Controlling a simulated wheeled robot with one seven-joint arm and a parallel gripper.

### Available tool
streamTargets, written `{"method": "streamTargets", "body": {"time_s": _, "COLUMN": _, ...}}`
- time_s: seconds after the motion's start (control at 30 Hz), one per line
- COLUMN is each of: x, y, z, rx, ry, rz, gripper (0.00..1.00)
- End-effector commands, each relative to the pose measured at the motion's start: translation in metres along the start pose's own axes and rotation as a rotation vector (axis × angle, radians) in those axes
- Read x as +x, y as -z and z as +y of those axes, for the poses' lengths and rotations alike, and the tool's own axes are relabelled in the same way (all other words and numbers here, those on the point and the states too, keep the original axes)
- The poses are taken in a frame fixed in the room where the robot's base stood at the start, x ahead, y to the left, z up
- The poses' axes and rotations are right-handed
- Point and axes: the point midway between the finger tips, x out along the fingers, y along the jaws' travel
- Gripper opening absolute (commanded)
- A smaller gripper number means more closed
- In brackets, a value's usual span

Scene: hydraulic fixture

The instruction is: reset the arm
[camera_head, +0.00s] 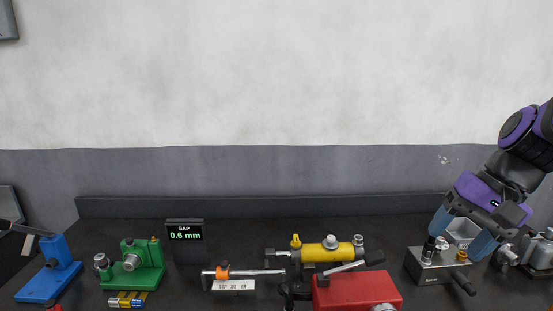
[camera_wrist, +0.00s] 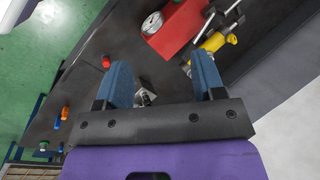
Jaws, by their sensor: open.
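My gripper (camera_head: 463,232) is at the right of the head view, at the end of my purple and black arm. Its two blue fingers are spread apart and point down over a grey metal block (camera_head: 432,268) with knobs and a black-tipped lever. No held object shows between the fingers. In the wrist view my gripper (camera_wrist: 160,85) is also open, with a small metal part (camera_wrist: 144,95) visible between the fingers, further away. I cannot tell whether a finger touches the block's fittings.
On the dark bench stand a red box (camera_head: 358,291), a yellow cylinder (camera_head: 327,251), a green fixture (camera_head: 137,265), a blue stand (camera_head: 55,270) and a gap display (camera_head: 185,235) reading 0.6 mm. More metal fittings (camera_head: 540,250) stand at the far right. Open air lies above the bench.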

Motion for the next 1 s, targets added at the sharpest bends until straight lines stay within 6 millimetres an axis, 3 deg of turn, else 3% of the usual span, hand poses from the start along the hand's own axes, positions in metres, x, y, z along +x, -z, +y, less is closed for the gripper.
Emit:
{"method": "streamTargets", "body": {"time_s": 0.2, "x": -0.031, "y": -0.033, "z": 0.002, "rx": -0.236, "ry": -0.134, "rz": 0.182, "gripper": 0.63}}
{"method": "streamTargets", "body": {"time_s": 0.5, "x": -0.067, "y": -0.063, "z": 0.012, "rx": -0.478, "ry": -0.256, "rz": 0.409, "gripper": 0.63}}
{"method": "streamTargets", "body": {"time_s": 1.0, "x": -0.077, "y": -0.069, "z": 0.015, "rx": -0.535, "ry": -0.285, "rz": 0.469, "gripper": 0.63}}
